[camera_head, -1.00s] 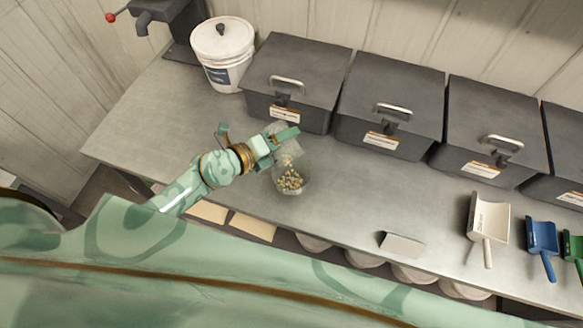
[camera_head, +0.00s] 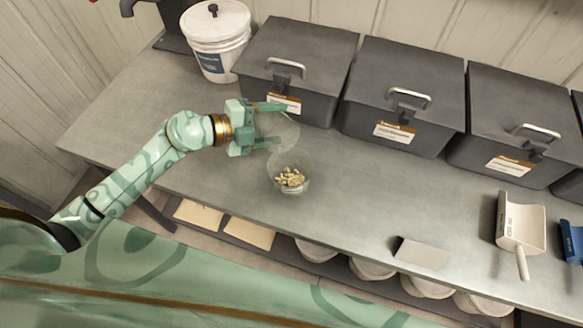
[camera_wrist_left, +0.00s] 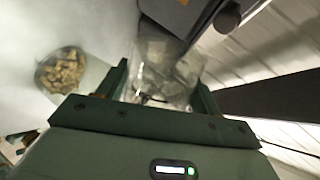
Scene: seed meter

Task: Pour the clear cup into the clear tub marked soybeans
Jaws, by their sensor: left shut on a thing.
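My left gripper (camera_head: 279,123) is shut on the clear cup (camera_head: 287,130), one finger on each side of it. No beans show in the cup, which is also between the fingers in the left wrist view (camera_wrist_left: 165,72). The clear tub (camera_head: 291,186) stands on the bench just below and right of the cup in the head view, with pale beans at its bottom. The tub also shows at the left of the wrist view (camera_wrist_left: 62,70). I cannot read a mark on it. My right gripper is not in view.
Dark lidded bins (camera_head: 300,55) line the back of the bench (camera_head: 225,165), close behind the cup. A white bucket (camera_head: 216,45) stands at the back left. A small pale card (camera_head: 421,253) and a white scoop (camera_head: 521,226) are at the right. The bench right of the tub is clear.

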